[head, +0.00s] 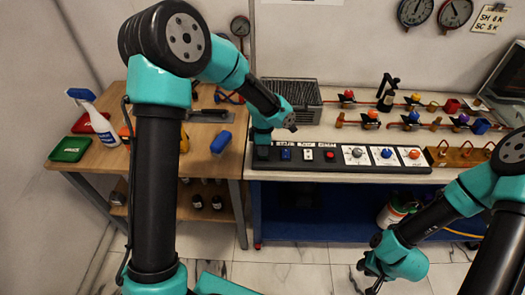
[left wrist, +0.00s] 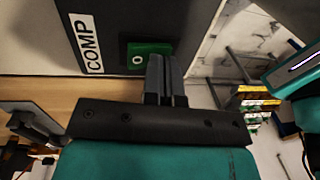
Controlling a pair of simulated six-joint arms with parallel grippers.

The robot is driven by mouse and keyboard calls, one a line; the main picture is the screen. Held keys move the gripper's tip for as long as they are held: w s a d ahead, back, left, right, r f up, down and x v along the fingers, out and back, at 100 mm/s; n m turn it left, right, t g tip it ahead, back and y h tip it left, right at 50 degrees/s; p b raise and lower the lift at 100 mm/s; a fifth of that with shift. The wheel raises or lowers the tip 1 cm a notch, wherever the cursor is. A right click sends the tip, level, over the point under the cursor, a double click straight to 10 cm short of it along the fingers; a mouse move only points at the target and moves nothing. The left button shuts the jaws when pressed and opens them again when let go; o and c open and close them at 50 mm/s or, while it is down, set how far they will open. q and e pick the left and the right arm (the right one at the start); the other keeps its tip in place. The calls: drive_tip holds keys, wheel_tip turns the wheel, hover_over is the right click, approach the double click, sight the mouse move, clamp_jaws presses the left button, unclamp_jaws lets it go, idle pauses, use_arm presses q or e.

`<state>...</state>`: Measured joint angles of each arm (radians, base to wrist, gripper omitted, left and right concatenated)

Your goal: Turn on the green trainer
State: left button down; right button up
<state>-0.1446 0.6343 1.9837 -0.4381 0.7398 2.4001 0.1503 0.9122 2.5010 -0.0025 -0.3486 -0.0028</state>
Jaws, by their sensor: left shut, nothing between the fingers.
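A green rocker switch (left wrist: 148,54) marked "0" sits in a dark panel beside a white "COMP" label (left wrist: 85,43) in the left wrist view. My left gripper (left wrist: 167,62) is shut and empty, its fingertips right beside the switch and overlapping its edge; contact cannot be told. In the head view my left gripper (head: 262,136) is over the left end of the control panel (head: 340,166), and the green switch cannot be made out there. My right gripper (head: 370,279) is low at the right, in front of the bench; its finger gap is unclear.
The panel also carries a blue switch (head: 286,154), a red switch (head: 330,155) and several knobs, such as the orange one (head: 414,154). A wire basket (head: 290,98) stands behind it.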

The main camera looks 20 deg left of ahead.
use_arm(q)
drive_tip(key=shift+w+a+r, duration=0.15)
drive_tip(key=shift+w+r, duration=0.05)
drive_tip(key=shift+w, duration=0.25)
wheel_tip(320, 180, up, 14)
drive_tip(key=s, duration=0.1)
drive_tip(key=shift+s+d, duration=0.25)
drive_tip(key=shift+s, duration=0.1)
idle(0.3)
drive_tip(key=shift+f, duration=0.1)
drive_tip(key=s+d+f+m+h, duration=0.1)
drive_tip(key=s+d+f+m, duration=0.25)
drive_tip(key=f, duration=0.25)
drive_tip(key=s+d+f+m+h, duration=0.1)
drive_tip(key=s+d+f+m, duration=0.1)
drive_tip(key=s+f, duration=0.35)
drive_tip(key=s+d+f+m+h, duration=0.1)
drive_tip(key=s+d+f+m, duration=0.15)
drive_tip(key=f, duration=0.55)
drive_tip(key=s+a+f+m+t, duration=0.1)
drive_tip(key=s+a+f+m, duration=0.3)
drive_tip(key=a+f+m, duration=0.1)
drive_tip(key=s+a+f+m+t, duration=0.1)
drive_tip(key=s+a+f+m, duration=0.3)
drive_tip(key=f, duration=0.6)
drive_tip(key=m, duration=0.2)
drive_tip(key=shift+s+a+f+m, duration=0.15)
drive_tip(key=shift+a+f+m, duration=0.1)
drive_tip(key=shift+a+m, duration=0.15)
